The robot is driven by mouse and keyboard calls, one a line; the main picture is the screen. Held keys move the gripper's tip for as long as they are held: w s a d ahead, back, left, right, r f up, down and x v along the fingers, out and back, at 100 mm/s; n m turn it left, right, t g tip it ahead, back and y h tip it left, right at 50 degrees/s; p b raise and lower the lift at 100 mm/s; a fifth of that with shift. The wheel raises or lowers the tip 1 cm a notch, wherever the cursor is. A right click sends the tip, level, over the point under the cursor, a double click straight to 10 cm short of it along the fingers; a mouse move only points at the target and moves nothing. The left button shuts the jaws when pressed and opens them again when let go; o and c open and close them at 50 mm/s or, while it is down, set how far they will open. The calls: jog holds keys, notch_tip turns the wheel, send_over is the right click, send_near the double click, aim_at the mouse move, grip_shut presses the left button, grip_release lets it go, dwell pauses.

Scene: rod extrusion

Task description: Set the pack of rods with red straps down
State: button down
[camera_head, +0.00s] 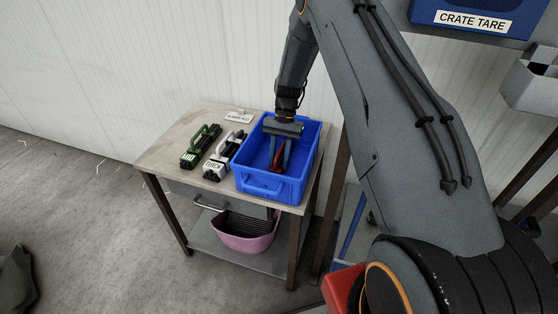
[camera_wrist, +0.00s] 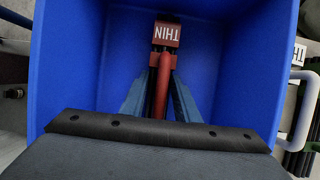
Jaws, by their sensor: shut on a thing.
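The pack of rods with red straps (camera_wrist: 164,85) is inside the blue crate in the wrist view, with a red end block lettered THIN. In the head view a bit of its red (camera_head: 278,160) shows inside the crate. My gripper (camera_head: 277,162) reaches down into the crate, and its fingers (camera_wrist: 160,95) are shut on the red handle of the pack. The blue crate (camera_head: 268,187) stands at the right end of the table. Whether the pack touches the crate floor cannot be told.
On the table (camera_head: 165,160), left of the crate, lie a green-strapped pack (camera_head: 201,146) and a white-strapped pack (camera_head: 222,158) lettered THICK. A small label plate (camera_head: 239,116) is at the back. A pink basket (camera_head: 245,235) sits on the lower shelf.

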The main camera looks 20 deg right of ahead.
jog(key=c, duration=1.4)
grip_release()
jog(key=shift+o, duration=0.2)
jog(key=b+v, duration=0.4)
jog(key=v, duration=0.7)
jog(key=shift+w+d+r, duration=0.1)
jog(key=shift+w+r, duration=0.05)
jog(key=shift+r, duration=0.05)
jog(key=shift+r+b, duration=0.25)
jog(key=shift+b, duration=0.05)
jog(key=shift+r, duration=0.25)
jog(key=s+a+r+n+t+h, duration=0.1)
jog(key=s+r+n+t, duration=0.1)
jog(key=s, duration=1.2)
jog(key=s+a+r+n+t+h, duration=0.1)
jog(key=s+n, duration=0.3)
jog(key=s, duration=0.9)
jog(key=shift+s+a+r+n+t, duration=0.25)
jog(key=shift+s+r+n+t, duration=0.15)
jog(key=shift+r+t, duration=0.5)
